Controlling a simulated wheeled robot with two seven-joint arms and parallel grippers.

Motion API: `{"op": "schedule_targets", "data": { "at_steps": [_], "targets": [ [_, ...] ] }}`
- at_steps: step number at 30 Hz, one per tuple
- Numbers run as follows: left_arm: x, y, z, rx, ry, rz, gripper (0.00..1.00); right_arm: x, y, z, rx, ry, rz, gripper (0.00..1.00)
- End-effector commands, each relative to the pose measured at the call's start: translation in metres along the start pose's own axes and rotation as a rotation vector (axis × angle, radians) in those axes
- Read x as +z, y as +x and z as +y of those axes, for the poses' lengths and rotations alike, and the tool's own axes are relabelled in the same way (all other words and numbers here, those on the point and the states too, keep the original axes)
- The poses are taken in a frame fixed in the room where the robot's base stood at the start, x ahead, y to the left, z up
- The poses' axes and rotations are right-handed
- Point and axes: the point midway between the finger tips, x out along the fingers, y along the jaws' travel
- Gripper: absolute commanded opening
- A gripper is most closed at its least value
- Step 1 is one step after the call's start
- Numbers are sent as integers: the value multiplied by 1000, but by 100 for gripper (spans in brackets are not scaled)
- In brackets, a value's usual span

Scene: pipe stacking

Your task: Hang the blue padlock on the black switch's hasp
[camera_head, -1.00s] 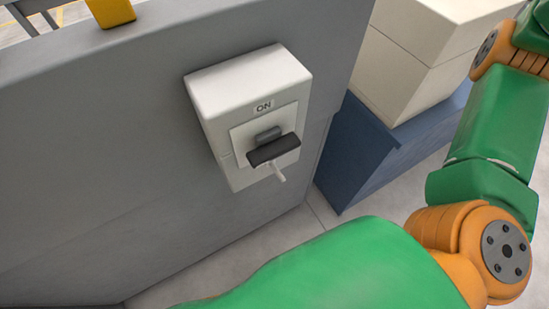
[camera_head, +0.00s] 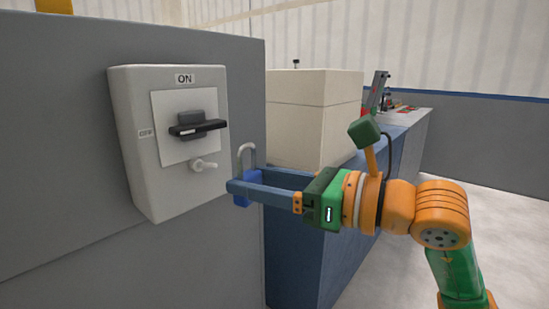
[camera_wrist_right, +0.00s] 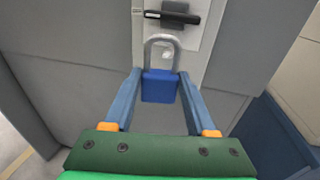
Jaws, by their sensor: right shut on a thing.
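The blue padlock (camera_head: 246,188) is held upright, shackle up, between the fingers of my right gripper (camera_head: 236,190). In the right wrist view the padlock (camera_wrist_right: 160,86) sits between both fingertips of the gripper (camera_wrist_right: 160,88). The switch box (camera_head: 150,180) is light grey and is fixed to the grey panel. Its black handle (camera_head: 198,128) lies level below the ON label. The pale hasp (camera_head: 203,165) sticks out below the handle. The padlock is to the right of the hasp and apart from it in the head view. In the wrist view the hasp shows through the shackle. My left gripper is out of view.
The grey panel (camera_head: 60,230) carries the switch box. A cream box (camera_head: 310,115) stands on a blue bench (camera_head: 310,240) behind my right gripper. A yellow object (camera_head: 54,6) is at the panel's top edge. Grey floor (camera_head: 500,225) lies open at the right.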

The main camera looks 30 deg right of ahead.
Motion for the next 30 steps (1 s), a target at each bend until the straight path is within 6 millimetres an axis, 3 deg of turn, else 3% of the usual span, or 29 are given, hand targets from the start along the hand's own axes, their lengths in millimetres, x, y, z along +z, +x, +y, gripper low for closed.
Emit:
{"op": "schedule_targets", "data": {
  "at_steps": [1, 5, 11, 17, 30],
  "targets": [
    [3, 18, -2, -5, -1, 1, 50, -20, 2, 1, 8, 1, 1, 0],
    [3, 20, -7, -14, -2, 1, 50, -26, 4, 3, 23, -1, -1, 0],
    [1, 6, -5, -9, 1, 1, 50, -20, 16, 0, 25, 2, -1, 0],
    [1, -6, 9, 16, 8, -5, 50, -20, 36, -4, 25, 3, -1, 0],
    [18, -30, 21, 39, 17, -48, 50, -22, 78, -12, 24, 3, -2, 0]
  ]
}}
